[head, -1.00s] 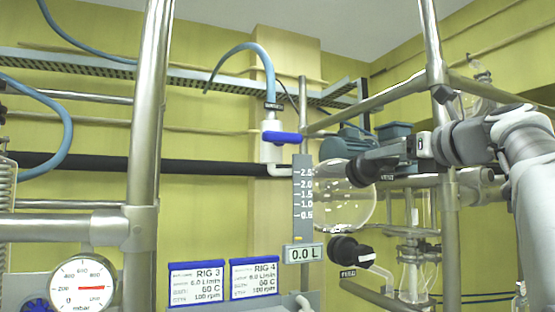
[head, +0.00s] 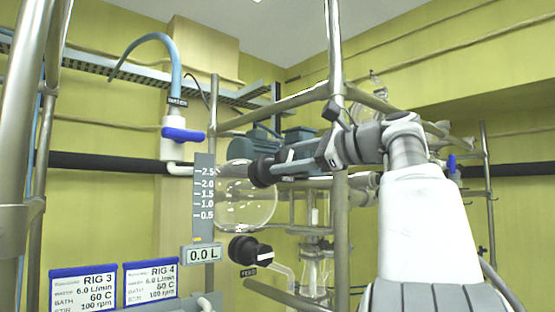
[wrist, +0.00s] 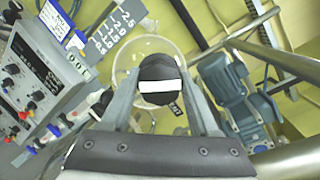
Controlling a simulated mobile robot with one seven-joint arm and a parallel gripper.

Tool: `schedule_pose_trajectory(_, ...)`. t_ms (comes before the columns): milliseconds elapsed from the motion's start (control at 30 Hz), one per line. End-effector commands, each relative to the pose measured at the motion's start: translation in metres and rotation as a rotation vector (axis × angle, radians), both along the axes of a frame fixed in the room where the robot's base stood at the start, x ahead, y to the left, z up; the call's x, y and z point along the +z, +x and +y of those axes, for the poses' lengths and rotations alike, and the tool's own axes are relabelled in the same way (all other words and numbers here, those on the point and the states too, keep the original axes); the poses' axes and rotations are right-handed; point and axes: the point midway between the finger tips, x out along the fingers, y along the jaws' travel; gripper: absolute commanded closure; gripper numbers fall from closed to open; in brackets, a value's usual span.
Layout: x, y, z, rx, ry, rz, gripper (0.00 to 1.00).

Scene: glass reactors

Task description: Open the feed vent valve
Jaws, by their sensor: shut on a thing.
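The feed vent valve's round black knob (wrist: 158,72) with a white bar across it sits between my fingers in the wrist view. The bar lies nearly level in that view. My gripper (wrist: 160,88) is shut on the knob, one finger at each side. In the head view my gripper (head: 280,167) reaches in from the right and meets the black knob (head: 262,171) in front of the clear round flask (head: 246,205). A small label (head: 288,179) hangs just below; I cannot read it surely. The valve body behind the knob is hidden.
A second black knob (head: 243,250) labelled FEED sits below the flask. A level scale (head: 204,205) and a 0.0 L display (head: 201,254) stand to its left. A blue-handled valve (head: 184,134) is above left. A steel post (head: 341,220) stands close to my arm.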

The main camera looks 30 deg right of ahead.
Motion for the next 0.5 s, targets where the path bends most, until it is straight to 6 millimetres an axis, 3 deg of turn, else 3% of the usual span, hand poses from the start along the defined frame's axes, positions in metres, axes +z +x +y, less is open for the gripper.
schedule_pose_trajectory(500, -0.0004, 0.0001, -0.0009, 0.130, -0.442, -0.061, 0.94)
